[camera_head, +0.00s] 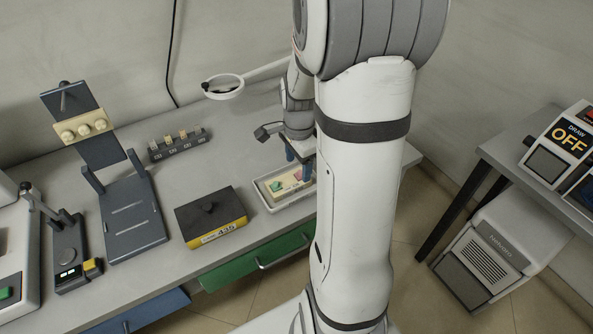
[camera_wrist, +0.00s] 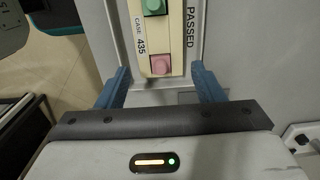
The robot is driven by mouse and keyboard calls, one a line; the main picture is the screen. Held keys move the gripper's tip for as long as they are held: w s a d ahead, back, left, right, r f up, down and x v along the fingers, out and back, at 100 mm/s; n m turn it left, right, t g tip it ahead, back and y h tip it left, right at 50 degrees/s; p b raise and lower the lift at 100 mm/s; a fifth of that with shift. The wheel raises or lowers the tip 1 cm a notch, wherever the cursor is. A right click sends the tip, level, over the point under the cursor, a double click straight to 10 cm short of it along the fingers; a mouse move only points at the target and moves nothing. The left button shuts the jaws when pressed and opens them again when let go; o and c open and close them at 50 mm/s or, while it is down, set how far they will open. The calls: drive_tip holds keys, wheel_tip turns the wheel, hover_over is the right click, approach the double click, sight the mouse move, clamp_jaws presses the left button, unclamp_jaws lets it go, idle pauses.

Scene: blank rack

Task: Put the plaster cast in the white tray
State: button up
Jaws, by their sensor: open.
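The white tray (camera_head: 264,199) stands on the bench near its front edge, partly behind my arm. A cream block (camera_head: 291,187) with green and pink pieces on it lies within the tray. The wrist view shows this cream block (camera_wrist: 159,39) between markings reading "CASE 435" and "PASSED". A cream piece with three domes (camera_head: 83,127) rests on a dark sloped stand at the left. I cannot tell which cream piece is the plaster cast. My gripper (camera_head: 299,163) is over the tray, fingers pointing down. In the wrist view my gripper (camera_wrist: 162,78) is open, with nothing held between its blue fingers.
A small rack (camera_head: 178,145) and a ring-shaped magnifier (camera_head: 223,87) are behind. Bench surface between rack and tray is clear.

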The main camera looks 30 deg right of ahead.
wheel_tip(320, 180, up, 8)
drive_tip(key=s+a+r+n+t, duration=0.2)
drive_tip(key=s+a+r+n, duration=0.2)
drive_tip(key=s+a+n, duration=0.8)
drive_tip(key=n, duration=0.5)
drive_tip(key=shift+a+n, duration=0.3)
drive_tip(key=shift+r+p, duration=0.15)
drive_tip(key=shift+p, duration=0.15)
wheel_tip(320, 180, up, 2)
drive_tip(key=shift+s+p, duration=0.1)
drive_tip(key=shift+p, duration=0.8)
